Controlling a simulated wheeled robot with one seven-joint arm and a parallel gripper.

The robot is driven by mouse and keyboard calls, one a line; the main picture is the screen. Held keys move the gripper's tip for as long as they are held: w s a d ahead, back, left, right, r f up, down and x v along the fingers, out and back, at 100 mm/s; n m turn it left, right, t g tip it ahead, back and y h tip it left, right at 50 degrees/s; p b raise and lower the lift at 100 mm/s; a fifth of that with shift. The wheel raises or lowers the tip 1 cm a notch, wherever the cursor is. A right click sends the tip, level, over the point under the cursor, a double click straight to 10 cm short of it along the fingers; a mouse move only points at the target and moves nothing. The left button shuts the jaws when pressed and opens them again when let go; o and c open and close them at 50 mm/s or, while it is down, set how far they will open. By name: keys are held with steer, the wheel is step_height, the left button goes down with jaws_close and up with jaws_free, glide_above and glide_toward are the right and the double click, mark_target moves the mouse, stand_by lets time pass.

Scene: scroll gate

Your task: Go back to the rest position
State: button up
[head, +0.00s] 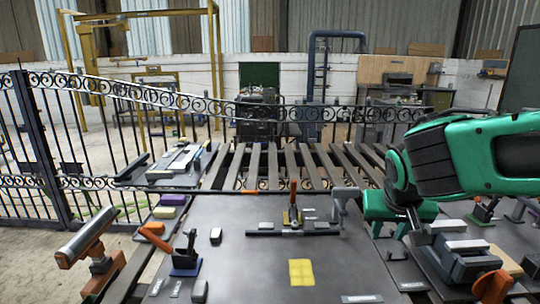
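My arm, green and black, reaches in from the right edge above the right side of the dark worktable (240,270). Its far end bends downward, where what looks like my gripper (414,222) hangs near a grey metal vise (462,256). The finger area is small and dark, so I cannot tell whether it is open or shut, or whether it touches anything. A black iron scroll gate (45,150) with curled ornaments stands along the left and across the back of the table.
A yellow square (301,272) lies on the tabletop. A red-handled clamp (293,212) and a grey bar stand at its back edge. Dark slats (290,165) lie behind. The table's middle is mostly clear.

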steer(key=s+d+f+m+g+y, duration=0.1)
steer(key=s+d+f+m+g, duration=0.1)
steer(key=s+d, duration=0.5)
steer(key=s+d+f+m+g+y, duration=0.1)
steer(key=s+d+f+g, duration=0.2)
steer(key=s, duration=1.3)
steer(key=d, duration=0.3)
steer(key=shift+s+d+m+y, duration=0.15)
steer(key=shift+d+m+y, duration=0.15)
steer(key=shift+d+m, duration=0.1)
steer(key=shift+g, duration=0.3)
